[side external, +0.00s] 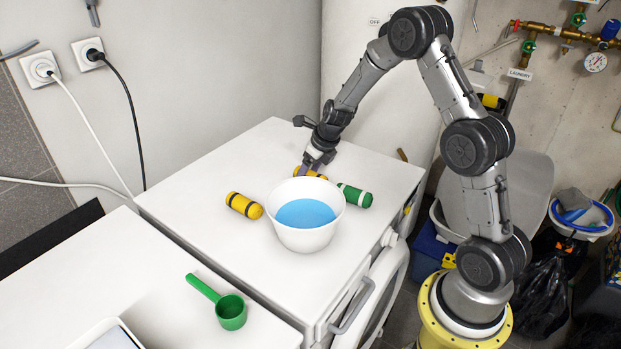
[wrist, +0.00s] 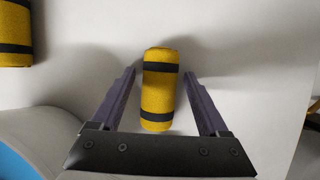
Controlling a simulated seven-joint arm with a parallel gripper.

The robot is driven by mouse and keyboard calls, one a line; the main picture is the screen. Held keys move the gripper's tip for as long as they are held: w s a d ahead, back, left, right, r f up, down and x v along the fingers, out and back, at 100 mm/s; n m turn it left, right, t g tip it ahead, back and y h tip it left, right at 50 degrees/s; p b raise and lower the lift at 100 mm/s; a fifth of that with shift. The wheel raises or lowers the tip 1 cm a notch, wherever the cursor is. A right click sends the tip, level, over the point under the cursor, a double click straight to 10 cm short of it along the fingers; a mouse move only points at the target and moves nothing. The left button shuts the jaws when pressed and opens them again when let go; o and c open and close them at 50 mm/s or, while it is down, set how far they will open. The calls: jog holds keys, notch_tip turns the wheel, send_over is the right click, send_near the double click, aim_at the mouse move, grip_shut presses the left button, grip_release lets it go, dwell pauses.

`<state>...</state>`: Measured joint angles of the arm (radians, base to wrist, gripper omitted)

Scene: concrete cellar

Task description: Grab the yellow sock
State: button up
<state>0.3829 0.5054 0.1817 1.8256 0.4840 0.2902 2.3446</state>
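A rolled yellow sock with black bands (wrist: 159,90) lies on the white machine top in the wrist view, between my gripper's two fingers. My gripper (wrist: 159,74) is open, with a gap on each side of the roll. In the side view my gripper (side external: 307,168) points down behind the white bowl, and the bowl partly hides this yellow roll (side external: 316,175). A second yellow roll with black bands (side external: 244,205) lies left of the bowl. It also shows cut off at the top left of the wrist view (wrist: 15,38).
A white bowl with blue inside (side external: 305,235) stands close in front of my gripper. A green roll (side external: 355,195) lies right of it. A green scoop (side external: 230,311) rests on the nearer white surface. The machine top is clear at the back left.

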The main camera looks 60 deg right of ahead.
grip_shut()
